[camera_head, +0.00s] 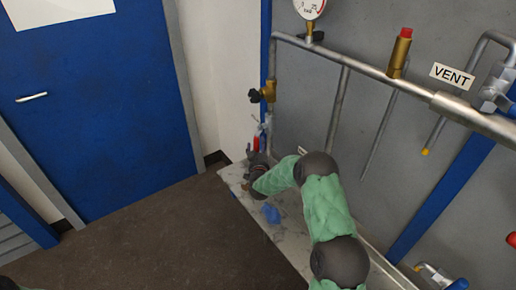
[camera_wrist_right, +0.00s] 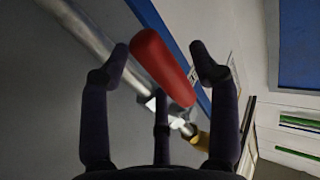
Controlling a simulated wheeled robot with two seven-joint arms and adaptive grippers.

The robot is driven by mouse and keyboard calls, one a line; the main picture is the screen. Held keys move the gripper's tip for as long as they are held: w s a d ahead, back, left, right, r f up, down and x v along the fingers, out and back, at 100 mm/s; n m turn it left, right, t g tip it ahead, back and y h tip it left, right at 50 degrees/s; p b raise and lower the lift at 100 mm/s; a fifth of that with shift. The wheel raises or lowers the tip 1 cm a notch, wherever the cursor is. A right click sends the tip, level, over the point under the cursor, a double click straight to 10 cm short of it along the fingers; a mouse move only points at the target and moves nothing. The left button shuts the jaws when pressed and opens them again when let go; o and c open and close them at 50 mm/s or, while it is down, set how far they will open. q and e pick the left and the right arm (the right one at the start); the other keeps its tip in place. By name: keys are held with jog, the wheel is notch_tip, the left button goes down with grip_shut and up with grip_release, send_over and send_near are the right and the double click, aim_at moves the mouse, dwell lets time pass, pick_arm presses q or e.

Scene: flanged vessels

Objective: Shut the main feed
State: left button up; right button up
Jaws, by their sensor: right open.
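A red lever handle (camera_wrist_right: 160,66) shows large in the right wrist view, between the spread fingers of my right gripper (camera_wrist_right: 163,62). It slants beside a silver pipe with a yellow-brown fitting (camera_wrist_right: 200,141). The fingers stand on both sides of the handle; whether any touches it I cannot tell. In the head view my right gripper (camera_head: 257,158) is low by the wall end of the pipework, next to a small red part (camera_head: 257,142). My arm hides some of the piping there. No main feed label is readable. My left gripper is out of view.
A brass valve (camera_head: 263,93) with a dark knob sits above on the vertical pipe. A gauge (camera_head: 310,8), a red-capped brass fitting (camera_head: 400,52) and a VENT label (camera_head: 452,75) line the upper pipe. A blue cloth-like item (camera_head: 271,213) lies on the pale ledge (camera_head: 285,236). Floor at left is clear.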

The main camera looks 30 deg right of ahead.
jog(key=shift+w+d, duration=0.25)
jog(key=shift+w, duration=0.2)
grip_shut()
jog(key=shift+s+r, duration=0.1)
